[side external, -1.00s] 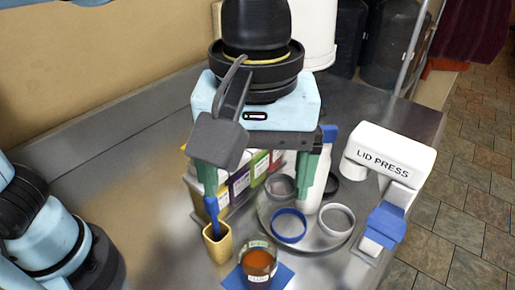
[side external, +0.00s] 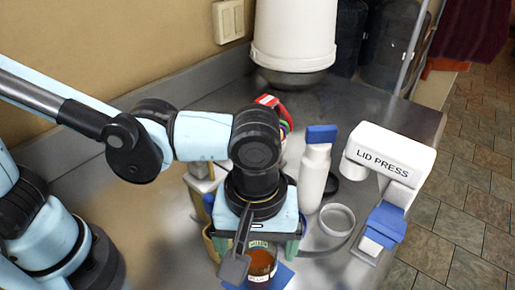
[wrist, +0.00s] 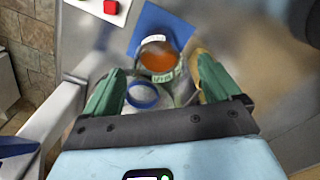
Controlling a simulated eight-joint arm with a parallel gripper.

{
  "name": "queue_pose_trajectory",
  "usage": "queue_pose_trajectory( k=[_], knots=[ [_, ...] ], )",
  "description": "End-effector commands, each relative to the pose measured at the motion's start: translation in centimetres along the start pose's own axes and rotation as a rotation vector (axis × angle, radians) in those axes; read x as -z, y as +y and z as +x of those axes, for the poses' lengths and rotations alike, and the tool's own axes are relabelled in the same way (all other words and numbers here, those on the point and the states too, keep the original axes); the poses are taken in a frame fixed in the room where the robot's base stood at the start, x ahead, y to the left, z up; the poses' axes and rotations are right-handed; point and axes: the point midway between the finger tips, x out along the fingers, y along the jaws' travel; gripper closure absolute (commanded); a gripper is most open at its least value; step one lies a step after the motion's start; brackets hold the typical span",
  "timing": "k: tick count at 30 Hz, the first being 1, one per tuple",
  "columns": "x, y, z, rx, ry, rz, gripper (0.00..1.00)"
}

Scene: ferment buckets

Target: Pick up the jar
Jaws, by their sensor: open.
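The jar (side external: 262,263) is clear glass with orange-brown contents and a pale label. It stands on a blue mat (side external: 284,277) near the front of the metal counter. My gripper (side external: 254,250) is open and low over the jar, one green finger to each side in the side view; its body hides part of the jar. In the wrist view the jar (wrist: 158,58) lies just beyond and between the open fingertips (wrist: 160,74). I cannot tell whether the fingers touch it.
A white bottle with a blue cap (side external: 314,176) stands behind, to the right. A grey-white ring (side external: 337,220) lies right of my gripper. The white lid press (side external: 385,165) stands at the right. A blue ring (wrist: 143,95) shows between my fingers in the wrist view. A white bucket (side external: 293,35) is at the back.

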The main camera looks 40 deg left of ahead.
Motion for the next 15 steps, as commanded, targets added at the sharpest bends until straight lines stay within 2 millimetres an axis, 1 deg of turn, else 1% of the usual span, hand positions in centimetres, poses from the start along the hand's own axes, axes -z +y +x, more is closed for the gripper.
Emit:
queue_pose_trajectory(
  k=[1,3,11,15],
  knots=[
    [0.0,0.1,0.6,0.000,0.000,0.000,0.10],
    [0.0,0.0,1.1,0.000,0.000,0.000,0.10],
    [0.1,0.1,2.3,0.000,0.000,0.000,0.10],
    [0.1,0.3,4.0,0.000,0.000,0.000,0.10]
  ],
)
